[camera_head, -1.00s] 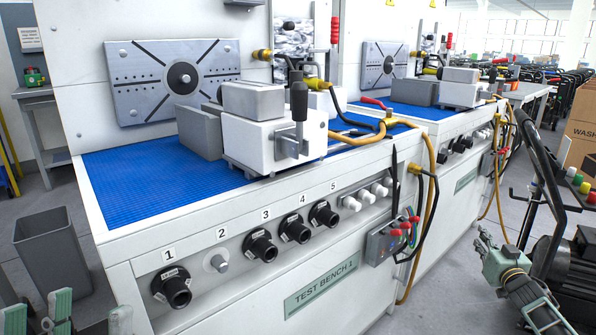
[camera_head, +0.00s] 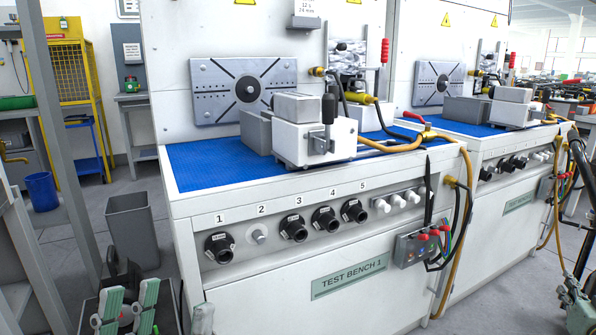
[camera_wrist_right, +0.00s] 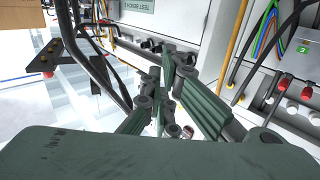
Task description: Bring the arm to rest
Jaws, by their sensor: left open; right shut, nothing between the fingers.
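My left gripper (camera_head: 127,306) is at the lower left of the head view, with its two green fingers apart and nothing between them. It is in front of the left end of test bench 1 (camera_head: 350,281), apart from the worktop. My right arm shows only in part at the lower right edge of the head view, beside the second bench. In the right wrist view my right gripper (camera_wrist_right: 172,78) has its green fingers drawn together with nothing held. Bench fronts, hoses and cables show behind it.
A grey bin (camera_head: 132,232) stands on the floor left of the bench. A yellow hose (camera_head: 462,215) and a control box with red knobs (camera_head: 425,245) stick out from the bench front. Some floor is clear.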

